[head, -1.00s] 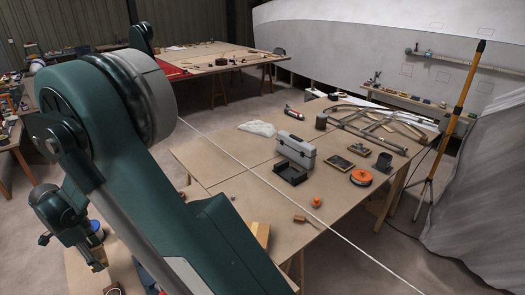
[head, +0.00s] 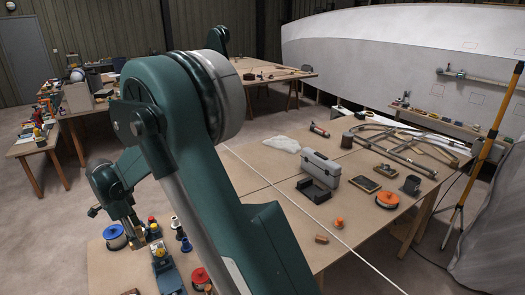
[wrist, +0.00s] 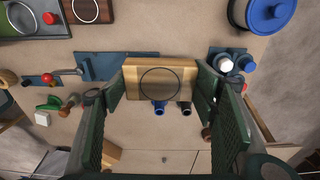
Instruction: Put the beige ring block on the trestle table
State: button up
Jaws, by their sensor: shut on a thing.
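My gripper (wrist: 160,90) is shut on the beige ring block (wrist: 160,66), a pale wooden block with a dark ring outline on its face, between the two green finger pads in the wrist view. In the head view my gripper (head: 142,235) is at the lower left, above a near worktop, and the block is too small there to make out well. A large pale trestle table (head: 250,178) stands in the middle and right, apart from the gripper. Another long table (head: 262,76) stands at the back.
A grey toolbox (head: 322,168), a black tray (head: 313,190), an orange spool (head: 387,200) and a metal frame (head: 400,145) occupy the middle table. A blue spool (head: 115,237) and a red spool (head: 200,277) are on the near worktop. A white line crosses the view.

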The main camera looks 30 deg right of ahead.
jog(key=w+d, duration=0.3)
jog(key=d, duration=1.6)
jog(key=w+d, duration=0.2)
jog(key=d, duration=1.7)
jog(key=s+d, duration=0.3)
jog(key=d, duration=0.8)
jog(key=s+d+b, duration=0.1)
jog(key=s+d, duration=0.2)
jog(key=d, duration=0.9)
jog(key=s+d, duration=0.4)
jog(key=d, duration=0.7)
jog(key=shift+d+f, duration=0.15)
jog(key=shift+f, duration=1.1)
jog(key=shift+d+f, duration=0.15)
jog(key=shift+f, duration=1.05)
jog(key=shift+f+b, duration=0.65)
jog(key=shift+f, duration=2.5)
